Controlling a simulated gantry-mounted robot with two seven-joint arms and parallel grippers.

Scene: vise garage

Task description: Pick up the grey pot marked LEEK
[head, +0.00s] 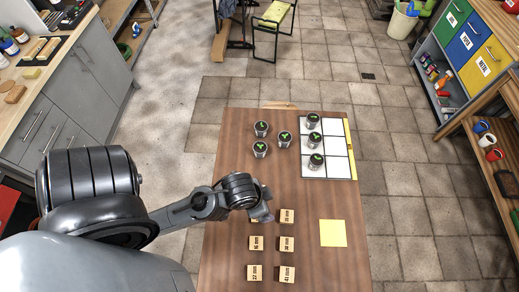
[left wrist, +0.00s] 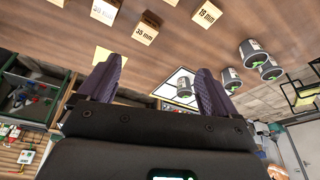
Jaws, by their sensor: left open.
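Several small grey pots with green plants stand on the wooden table (head: 230,185). Three stand loose: a back one (head: 261,128), a front one (head: 260,150) and a right one (head: 285,139). Three more, such as the front one (head: 316,161), stand in the left column of a white gridded board (head: 340,165). I cannot read LEEK on any pot. My left gripper (head: 264,212) is over the table, nearer than the pots and apart from them. In the left wrist view its jaws (left wrist: 159,68) are open and empty, with pots (left wrist: 230,79) beyond them to the right. My right gripper is out of view.
Wooden blocks with mm labels, such as one marked 38 mm (head: 287,244), stand in rows near and under my left gripper. A yellow square (head: 333,233) lies to their right. A yellow strip (head: 351,148) edges the board. Bare table lies between blocks and loose pots.

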